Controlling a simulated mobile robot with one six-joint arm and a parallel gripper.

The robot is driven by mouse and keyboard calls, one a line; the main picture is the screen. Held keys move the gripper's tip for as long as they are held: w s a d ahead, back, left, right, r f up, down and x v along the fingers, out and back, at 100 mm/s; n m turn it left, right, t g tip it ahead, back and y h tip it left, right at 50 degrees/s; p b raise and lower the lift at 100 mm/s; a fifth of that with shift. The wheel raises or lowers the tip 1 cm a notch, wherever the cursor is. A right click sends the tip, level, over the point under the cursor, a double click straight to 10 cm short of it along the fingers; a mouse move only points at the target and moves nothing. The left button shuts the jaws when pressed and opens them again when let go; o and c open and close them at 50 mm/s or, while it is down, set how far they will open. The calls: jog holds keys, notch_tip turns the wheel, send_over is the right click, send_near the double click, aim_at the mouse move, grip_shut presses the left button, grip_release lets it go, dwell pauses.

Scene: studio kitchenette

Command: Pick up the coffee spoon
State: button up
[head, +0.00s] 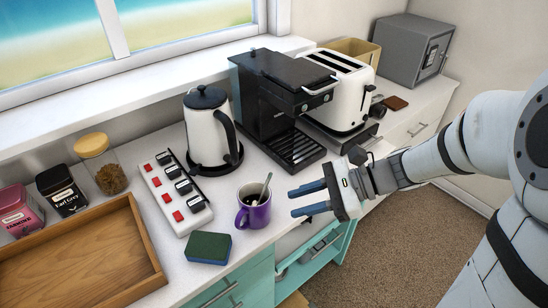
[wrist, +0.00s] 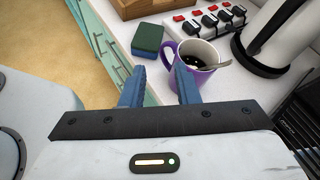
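The coffee spoon (head: 264,187) stands tilted in a purple mug (head: 253,212) near the counter's front edge. Its handle rises above the rim, and its lower end is hidden in the mug. In the wrist view the spoon handle (wrist: 213,66) leans over the right side of the mug (wrist: 180,82), which has dark contents. My gripper (head: 308,198) is open and empty, to the right of the mug in the head view and apart from it. In the wrist view its blue fingers (wrist: 158,90) point toward the mug, with a gap between them.
A green and blue sponge (head: 209,248) lies left of the mug. A power strip (head: 176,193), a white kettle (head: 208,130) and a black coffee machine (head: 278,105) stand behind. A wooden tray (head: 148,236) is at left.

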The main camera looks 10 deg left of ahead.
jog(key=w+a+f+m+t+y+b, duration=0.25)
jog(key=w+m+y, duration=0.25)
jog(key=w+m, duration=0.25)
jog(key=t+p, duration=0.1)
jog(key=p, duration=0.1)
send_over(261, 197)
jog(key=w, duration=0.3)
jog(key=shift+d+r, duration=0.1)
grip_shut()
